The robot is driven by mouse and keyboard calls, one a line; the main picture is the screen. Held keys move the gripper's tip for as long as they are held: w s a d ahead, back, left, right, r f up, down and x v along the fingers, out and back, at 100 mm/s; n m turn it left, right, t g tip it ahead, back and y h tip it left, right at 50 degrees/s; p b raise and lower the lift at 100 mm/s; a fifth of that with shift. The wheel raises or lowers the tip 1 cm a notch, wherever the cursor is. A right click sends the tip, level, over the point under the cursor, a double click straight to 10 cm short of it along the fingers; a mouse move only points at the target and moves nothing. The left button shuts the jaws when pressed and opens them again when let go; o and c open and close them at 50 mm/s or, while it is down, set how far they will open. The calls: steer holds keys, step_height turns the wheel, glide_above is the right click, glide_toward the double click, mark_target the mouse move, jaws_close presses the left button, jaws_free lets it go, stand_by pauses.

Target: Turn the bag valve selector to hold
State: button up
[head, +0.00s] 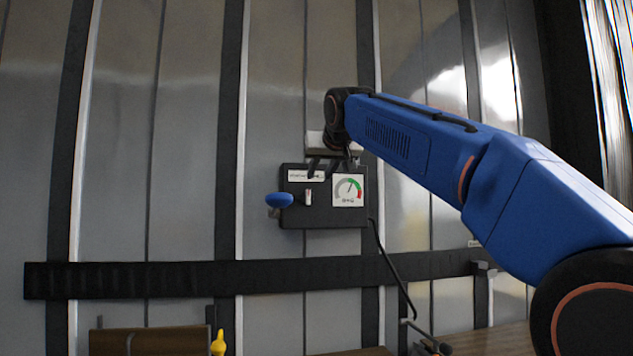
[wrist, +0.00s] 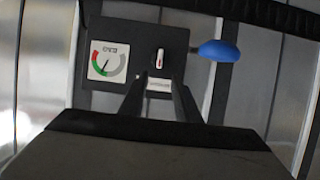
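The valve control box (head: 325,220) is a dark panel on the grey wall, and it also shows inverted in the wrist view (wrist: 180,38). Its selector (head: 308,197) is a small light lever, roughly upright; in the wrist view the selector (wrist: 159,59) has a white pointer with a reddish mark. Position markings are too small to read. My gripper (head: 321,172) is at the box's upper edge in the head view. In the wrist view my gripper (wrist: 160,82) has its fingers apart, with the selector just beyond the tips, not clasped. A white label (wrist: 158,86) shows between them.
A blue knob (head: 279,200) sticks out from the box's left side. A gauge (head: 348,190) sits right of the selector. A black cable (head: 390,262) hangs below. A dark rail (head: 150,276) crosses the wall under the box. A yellow object (head: 218,344) stands low at left.

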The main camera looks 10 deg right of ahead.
steer(key=shift+v, duration=1.3)
steer(key=shift+f, duration=0.1)
steer(key=s+d+f+g, duration=0.2)
steer(key=s+f, duration=1.1)
steer(key=f, duration=0.7)
steer(key=s+d+f+g, duration=0.3)
steer(key=s+f, duration=1)
steer(key=f, duration=0.7)
steer(key=s+d+f+g, duration=0.2)
steer(key=s+f+g, duration=0.1)
steer(key=s+f, duration=1.1)
step_height(320, 180, down, 6)
steer(key=shift+d+r+g, duration=0.1)
steer(key=shift+d+g, duration=0.15)
steer(key=shift+g, duration=0.15)
steer(key=shift+c, duration=0.3)
